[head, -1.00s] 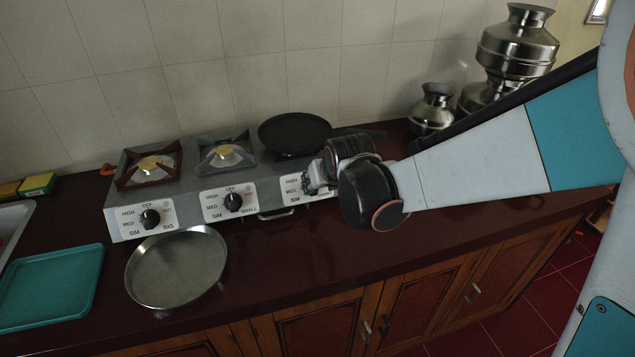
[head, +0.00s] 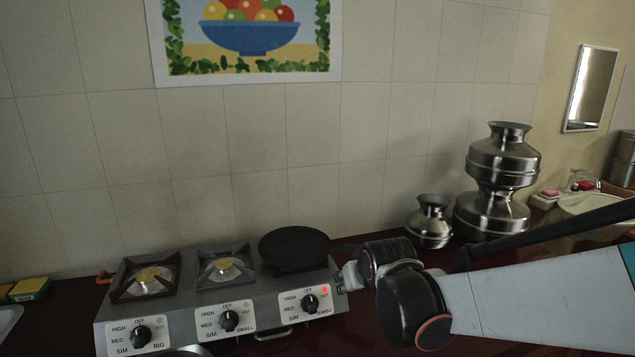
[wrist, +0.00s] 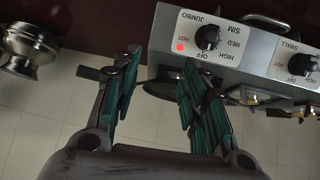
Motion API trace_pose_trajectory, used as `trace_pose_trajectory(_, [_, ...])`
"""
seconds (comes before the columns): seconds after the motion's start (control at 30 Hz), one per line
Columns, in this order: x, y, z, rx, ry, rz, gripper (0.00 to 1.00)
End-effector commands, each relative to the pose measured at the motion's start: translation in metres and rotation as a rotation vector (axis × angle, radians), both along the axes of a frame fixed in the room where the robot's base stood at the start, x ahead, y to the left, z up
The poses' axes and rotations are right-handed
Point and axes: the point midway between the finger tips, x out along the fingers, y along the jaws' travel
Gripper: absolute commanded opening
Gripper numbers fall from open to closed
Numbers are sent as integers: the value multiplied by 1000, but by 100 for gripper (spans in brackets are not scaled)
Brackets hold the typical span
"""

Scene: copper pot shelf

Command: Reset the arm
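My gripper (head: 348,277) is in front of the stove's right end in the head view, close to the right knob (head: 309,304). In the wrist view its two green-padded fingers (wrist: 160,95) stand apart with nothing between them. The right knob, labelled JUMBO, shows in the wrist view (wrist: 207,37) beyond the fingers and clear of them. A red light (head: 324,290) glows beside that knob, and it also shows in the wrist view (wrist: 180,47). My arm reaches in from the right.
A black pan (head: 294,245) sits on the stove's (head: 196,320) right burner; the other two burners are bare. A yellow-green sponge (head: 30,288) lies at left.

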Motion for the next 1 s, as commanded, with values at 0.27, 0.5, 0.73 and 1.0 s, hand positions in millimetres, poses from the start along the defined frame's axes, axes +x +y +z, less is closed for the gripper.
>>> trace_pose_trajectory(0.27, [-66,-41,27,6,38,-57,40])
trace_pose_trajectory(0.5, [-136,-73,38,13,73,-113,40])
trace_pose_trajectory(0.73, [-202,-98,33,21,108,-166,40])
trace_pose_trajectory(1.0, [-255,-113,18,29,137,-210,40])
